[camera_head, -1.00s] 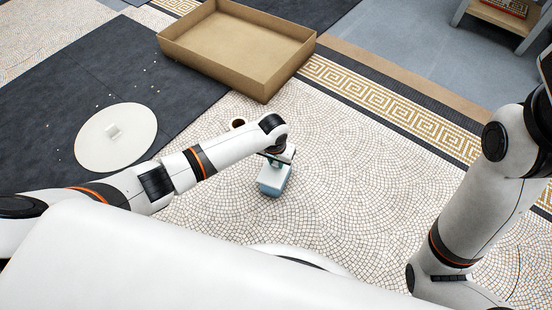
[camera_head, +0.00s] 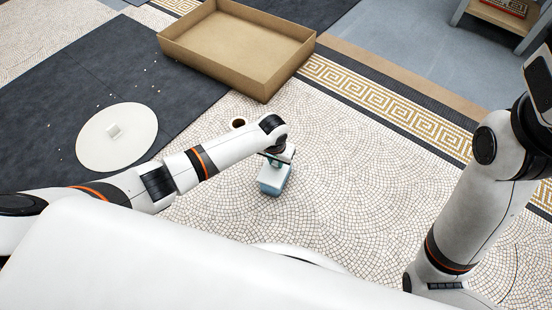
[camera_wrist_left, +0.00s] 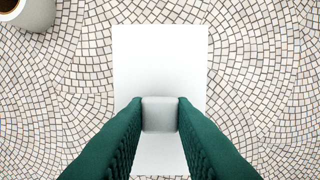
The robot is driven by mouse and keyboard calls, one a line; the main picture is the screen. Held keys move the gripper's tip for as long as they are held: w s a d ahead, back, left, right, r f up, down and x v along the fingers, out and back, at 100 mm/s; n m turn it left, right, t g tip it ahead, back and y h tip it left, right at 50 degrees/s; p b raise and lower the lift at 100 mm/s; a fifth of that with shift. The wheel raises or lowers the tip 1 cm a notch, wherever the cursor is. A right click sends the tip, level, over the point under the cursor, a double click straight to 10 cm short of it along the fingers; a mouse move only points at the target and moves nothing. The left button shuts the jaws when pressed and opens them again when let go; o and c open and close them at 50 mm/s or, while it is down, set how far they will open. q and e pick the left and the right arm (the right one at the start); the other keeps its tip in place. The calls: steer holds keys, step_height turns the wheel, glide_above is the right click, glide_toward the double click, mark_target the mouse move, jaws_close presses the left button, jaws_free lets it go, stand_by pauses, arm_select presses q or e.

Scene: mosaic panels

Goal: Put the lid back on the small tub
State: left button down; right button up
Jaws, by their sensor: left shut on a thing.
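The small tub (camera_head: 273,188) is pale blue and box-shaped and stands on the mosaic floor in the head view. The flat white lid (camera_wrist_left: 160,60) is a rectangle with a pale block-like knob (camera_wrist_left: 160,115). My left gripper (camera_wrist_left: 160,116) has its green fingers shut on this knob from both sides. In the head view the lid (camera_head: 272,176) is at the tub's top, below the gripper. I cannot tell whether it is fully seated or slightly above the rim. In the wrist view the lid hides the tub. My right arm is at the right; its fingers are not visible.
A cup with dark contents (camera_head: 238,123) stands close behind my left forearm, also in the wrist view (camera_wrist_left: 28,12). A shallow cardboard tray (camera_head: 290,82) lies at the back. A round white disc (camera_head: 92,145) with a small block lies at left. The floor right of the tub is clear.

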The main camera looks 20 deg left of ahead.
arm_select(q)
steer(key=c, duration=0.7)
jaws_free()
steer(key=shift+o, duration=0.2)
